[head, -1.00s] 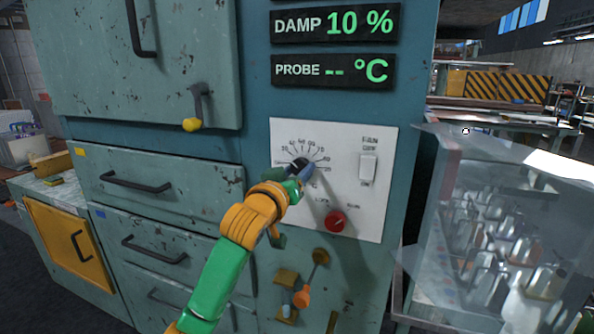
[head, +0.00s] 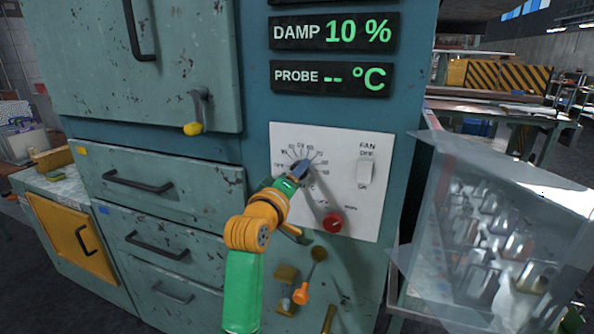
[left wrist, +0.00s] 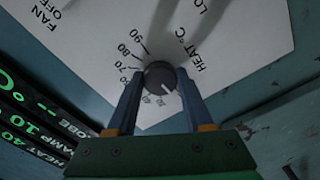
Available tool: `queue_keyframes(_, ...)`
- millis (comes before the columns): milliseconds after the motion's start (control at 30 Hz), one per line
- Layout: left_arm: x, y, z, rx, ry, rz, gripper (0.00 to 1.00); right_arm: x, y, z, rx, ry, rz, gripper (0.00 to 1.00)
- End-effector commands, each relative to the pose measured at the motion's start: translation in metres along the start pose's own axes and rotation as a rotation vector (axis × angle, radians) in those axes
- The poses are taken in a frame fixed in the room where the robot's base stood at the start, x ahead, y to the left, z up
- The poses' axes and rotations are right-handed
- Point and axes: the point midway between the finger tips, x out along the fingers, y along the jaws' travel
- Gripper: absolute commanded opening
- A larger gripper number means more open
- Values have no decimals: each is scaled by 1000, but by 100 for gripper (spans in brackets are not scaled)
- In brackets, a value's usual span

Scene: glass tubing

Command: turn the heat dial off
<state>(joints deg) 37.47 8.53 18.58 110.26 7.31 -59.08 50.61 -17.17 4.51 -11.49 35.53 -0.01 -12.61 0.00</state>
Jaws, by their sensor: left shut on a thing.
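The heat dial (left wrist: 161,76) is a dark round knob with a pale pointer mark, on a white control panel (head: 345,143). It sits between the two blue fingers of my left gripper (left wrist: 160,92) in the left wrist view, with a finger on each side. The pointer mark is toward the lower right there, near the small end of the printed numbers. In the head view my left gripper (head: 300,168) reaches the dial from below and hides most of it. My right gripper is not in view.
A white fan switch (head: 365,173) and a red lock knob (head: 333,222) share the panel. A lever with a yellow tip (head: 193,127) sticks out at upper left. A clear case of metal parts (head: 490,235) stands at right. Displays (head: 333,78) are above.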

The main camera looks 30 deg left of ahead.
Motion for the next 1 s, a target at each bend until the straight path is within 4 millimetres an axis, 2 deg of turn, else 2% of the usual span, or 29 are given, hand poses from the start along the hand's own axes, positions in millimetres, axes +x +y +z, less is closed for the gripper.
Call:
queue_keyframes(667, 0, 1, 0, -54, 1, 3, 0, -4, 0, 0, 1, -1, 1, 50)
queue_keyframes(700, 0, 1, 0, -54, 1, 3, 59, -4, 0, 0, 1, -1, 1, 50)
queue_keyframes(800, 0, 1, 0, -53, 1, 2, 82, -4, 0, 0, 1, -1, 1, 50)
queue_keyframes(1000, 0, 0, 0, -53, 0, 2, 82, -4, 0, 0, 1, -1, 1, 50)
